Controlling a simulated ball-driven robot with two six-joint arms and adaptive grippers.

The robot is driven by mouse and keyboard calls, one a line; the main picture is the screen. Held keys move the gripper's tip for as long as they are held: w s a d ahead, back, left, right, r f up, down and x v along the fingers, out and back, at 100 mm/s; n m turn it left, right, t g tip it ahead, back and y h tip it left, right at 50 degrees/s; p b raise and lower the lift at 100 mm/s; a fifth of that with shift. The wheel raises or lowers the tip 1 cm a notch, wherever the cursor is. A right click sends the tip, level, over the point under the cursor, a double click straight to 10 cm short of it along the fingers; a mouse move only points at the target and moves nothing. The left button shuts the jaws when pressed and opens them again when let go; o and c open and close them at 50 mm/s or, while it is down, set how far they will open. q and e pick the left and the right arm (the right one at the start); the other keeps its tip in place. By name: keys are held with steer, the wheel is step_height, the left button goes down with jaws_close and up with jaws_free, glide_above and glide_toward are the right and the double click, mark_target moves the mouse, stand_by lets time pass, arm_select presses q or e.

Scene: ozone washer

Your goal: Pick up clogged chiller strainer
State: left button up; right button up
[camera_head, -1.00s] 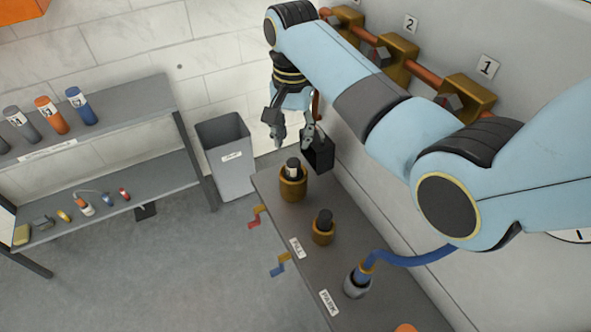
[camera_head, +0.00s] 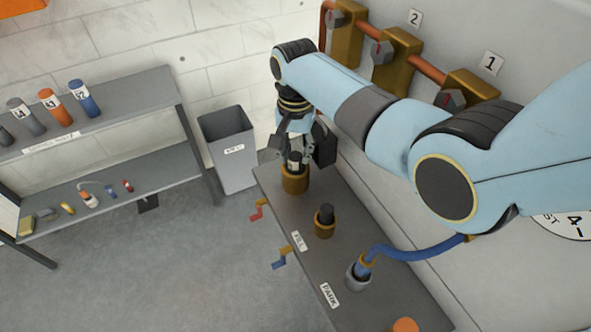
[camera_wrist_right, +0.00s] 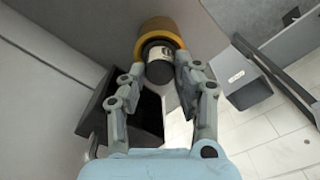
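The strainer, a dark-capped cylinder with a pale label (camera_head: 295,160), stands upright in a brass housing (camera_head: 295,182) at the far end of the grey bench. It also shows in the right wrist view (camera_wrist_right: 159,58), with the brass housing ring (camera_wrist_right: 158,28) beyond it. My right gripper (camera_head: 293,152) points down over the strainer. In the wrist view its two fingers (camera_wrist_right: 162,74) are spread, with one on each side of the strainer's upper end. I see no clear grip on it. My left gripper is not in view.
A second brass housing with a dark top (camera_head: 325,218) and a blue hose fitting (camera_head: 360,275) stand nearer on the bench. A grey bin (camera_head: 228,160) stands left of the bench. A shelf (camera_head: 110,125) with canisters is farther left. Brass valves (camera_head: 392,58) line the wall.

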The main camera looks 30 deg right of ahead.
jaws_close()
